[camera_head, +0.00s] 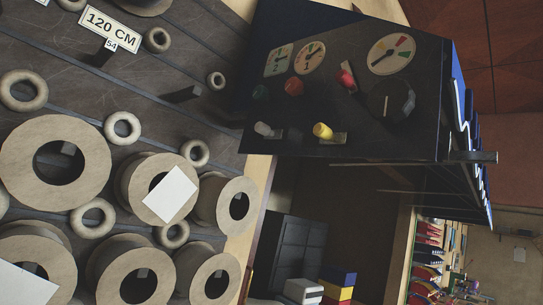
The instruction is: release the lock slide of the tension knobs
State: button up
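A dark control panel (300,105) stands at the upper middle, tilted in the picture. It carries a large black knob (391,101), a yellow knob (323,131) on a small pale plate, a light grey knob or switch (265,130) on a similar plate, and a red lever (346,79). A red button (294,86) and a dark green button (261,92) sit under the gauges. I cannot tell which of these is the lock slide or which are the tension knobs. My gripper is not in view.
Several cardboard-coloured rolls (75,137) and smaller rings fill the dark rack (185,60) at left, with short dark pegs sticking out. A dark bar (471,157) juts from the panel's right side. Below are dark drawers (292,250) and coloured boxes (338,282).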

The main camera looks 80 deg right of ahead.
aim_at(263, 129)
jog(key=z, duration=1.5)
jog(key=i, duration=0.55)
jog(key=k, duration=0.55)
jog(key=z, duration=0.1)
